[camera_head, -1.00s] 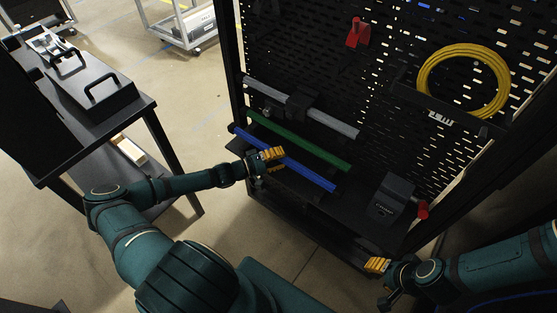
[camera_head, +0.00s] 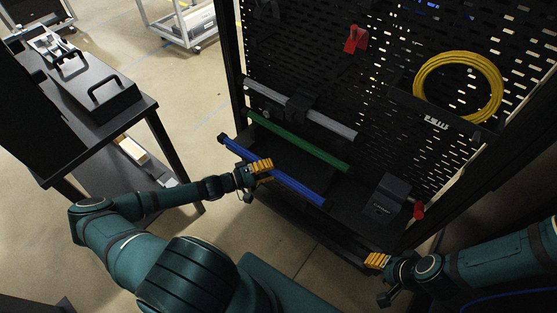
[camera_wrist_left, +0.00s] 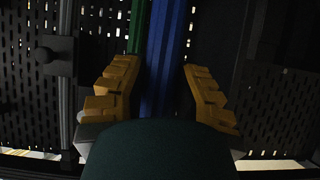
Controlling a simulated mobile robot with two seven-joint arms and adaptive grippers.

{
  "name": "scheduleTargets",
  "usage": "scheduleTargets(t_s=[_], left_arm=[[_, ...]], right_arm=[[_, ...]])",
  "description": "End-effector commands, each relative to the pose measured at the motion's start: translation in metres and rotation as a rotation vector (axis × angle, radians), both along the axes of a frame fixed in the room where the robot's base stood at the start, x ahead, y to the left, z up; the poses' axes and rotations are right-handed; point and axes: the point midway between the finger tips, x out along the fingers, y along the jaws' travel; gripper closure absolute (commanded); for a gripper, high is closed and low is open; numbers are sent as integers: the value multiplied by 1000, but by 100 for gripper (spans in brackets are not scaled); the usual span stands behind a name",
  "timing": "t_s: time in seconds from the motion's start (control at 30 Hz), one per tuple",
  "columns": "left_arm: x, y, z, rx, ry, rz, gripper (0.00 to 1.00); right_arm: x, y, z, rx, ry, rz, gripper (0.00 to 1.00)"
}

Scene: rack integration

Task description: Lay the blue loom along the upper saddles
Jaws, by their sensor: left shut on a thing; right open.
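The blue loom (camera_head: 296,186) is a long straight bar in front of the rack, slanting down to the right. My left gripper (camera_head: 263,171) is shut on it near its middle. In the left wrist view the blue loom (camera_wrist_left: 165,50) runs up between the yellow fingers of my left gripper (camera_wrist_left: 160,95). A green loom (camera_head: 300,142) lies behind it, roughly parallel, with a gap between. I cannot make out the upper saddles for certain. My right gripper (camera_head: 377,261) is open and empty, low at the rack's front right.
A grey bar (camera_head: 330,123) with a black block (camera_head: 299,106) crosses the perforated panel above the green loom. A yellow coil (camera_head: 420,85) hangs at upper right. A red clip (camera_head: 355,40) is on the panel. A black box (camera_head: 390,195) stands at lower right. A black cart (camera_head: 75,120) stands left.

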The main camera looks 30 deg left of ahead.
Motion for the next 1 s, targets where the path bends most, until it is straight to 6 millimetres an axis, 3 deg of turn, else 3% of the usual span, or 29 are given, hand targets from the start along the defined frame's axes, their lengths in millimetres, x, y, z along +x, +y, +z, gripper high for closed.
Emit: scheduleTargets(t_s=[0.5,1.0], left_arm=[[-35,3,1,-1,-1,0,100],[-38,3,1,-1,-1,0,100]], right_arm=[[0,0,13,0,0,0,53],[2,0,13,-1,-4,-4,53]])
